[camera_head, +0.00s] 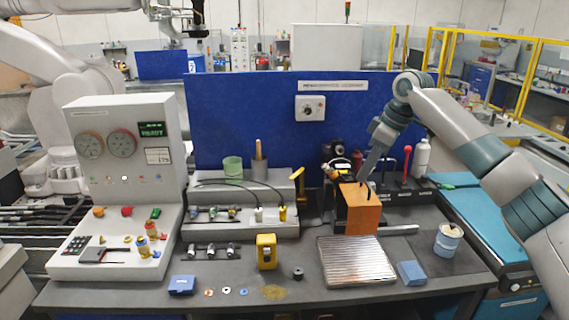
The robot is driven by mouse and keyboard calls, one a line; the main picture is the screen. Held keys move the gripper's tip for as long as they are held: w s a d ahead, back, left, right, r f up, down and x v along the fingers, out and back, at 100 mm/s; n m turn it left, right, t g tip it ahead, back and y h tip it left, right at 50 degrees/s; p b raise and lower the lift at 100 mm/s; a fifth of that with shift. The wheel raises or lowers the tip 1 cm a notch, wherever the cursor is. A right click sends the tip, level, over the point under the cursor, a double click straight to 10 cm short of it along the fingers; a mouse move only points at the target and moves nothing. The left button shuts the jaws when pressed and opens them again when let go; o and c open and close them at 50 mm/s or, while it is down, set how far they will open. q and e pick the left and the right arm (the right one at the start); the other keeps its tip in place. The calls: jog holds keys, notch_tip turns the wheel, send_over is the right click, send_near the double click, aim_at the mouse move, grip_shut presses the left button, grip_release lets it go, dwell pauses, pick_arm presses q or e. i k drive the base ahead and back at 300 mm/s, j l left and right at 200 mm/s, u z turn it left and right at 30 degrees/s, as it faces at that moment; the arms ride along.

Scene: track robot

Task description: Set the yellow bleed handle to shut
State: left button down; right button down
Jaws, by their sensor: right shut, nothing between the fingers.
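A yellow handle (297,174) stands tilted on a dark post left of the orange block; I cannot tell for certain that it is the bleed handle. Another yellow and black part (344,171) shows behind the orange block (361,212), partly hidden. The handle's shut or open marking is too small to read. My right gripper (366,184) points down from the upper right, fingers together and empty, at the orange block's top; I cannot tell whether it touches. My left gripper is not in view.
A red-knobbed lever (407,160) and a white bottle (422,157) stand behind and right of my gripper. A blue panel (240,115) closes the back.

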aim_at(301, 170)
jog(key=i+j, duration=0.45)
jog(key=i, duration=0.15)
jog(key=i+j, duration=0.4)
jog(key=i, duration=0.25)
